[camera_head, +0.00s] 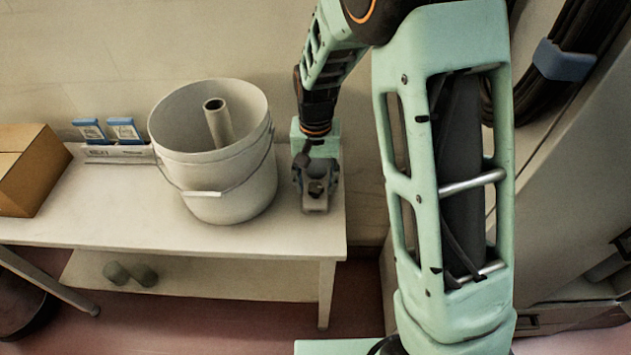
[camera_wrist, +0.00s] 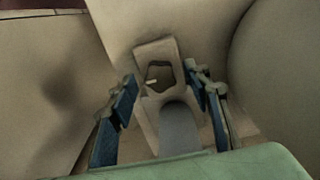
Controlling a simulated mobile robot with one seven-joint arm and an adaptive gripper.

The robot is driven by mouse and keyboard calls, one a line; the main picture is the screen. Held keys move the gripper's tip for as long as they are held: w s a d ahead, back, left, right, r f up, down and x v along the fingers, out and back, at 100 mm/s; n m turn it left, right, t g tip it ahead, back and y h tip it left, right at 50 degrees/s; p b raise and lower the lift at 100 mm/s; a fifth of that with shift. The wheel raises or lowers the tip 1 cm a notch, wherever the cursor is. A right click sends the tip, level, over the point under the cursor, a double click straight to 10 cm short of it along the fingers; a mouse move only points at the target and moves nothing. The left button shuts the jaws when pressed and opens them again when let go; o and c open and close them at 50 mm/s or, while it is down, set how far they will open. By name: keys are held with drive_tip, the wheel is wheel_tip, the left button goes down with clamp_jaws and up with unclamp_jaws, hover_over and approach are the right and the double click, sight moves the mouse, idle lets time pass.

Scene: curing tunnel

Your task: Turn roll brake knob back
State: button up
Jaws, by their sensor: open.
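My gripper (camera_head: 316,172) hangs pointing down over the right end of the table. In the wrist view its two blue-padded fingers (camera_wrist: 165,84) are spread apart, with nothing held between them. A small pale fixture (camera_wrist: 143,49) lies between and just beyond the fingertips. It has a dark, many-sided part (camera_wrist: 159,75) with a short pale bar on it, which looks like the roll brake knob. A grey rounded piece (camera_wrist: 180,130) is nearer the palm. In the head view the fixture (camera_head: 316,203) shows only partly below my gripper. I cannot tell whether the fingers touch it.
A white bucket (camera_head: 240,185) with a wire handle and a pale tube (camera_head: 218,125) inside stands close left of my gripper. A cardboard box (camera_head: 35,175) and blue-and-white packs (camera_head: 90,131) are farther left on the table (camera_head: 120,215). A grey cabinet (camera_head: 570,190) stands right.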

sight(316, 187)
wheel_tip(316, 187, up, 12)
idle(0.6)
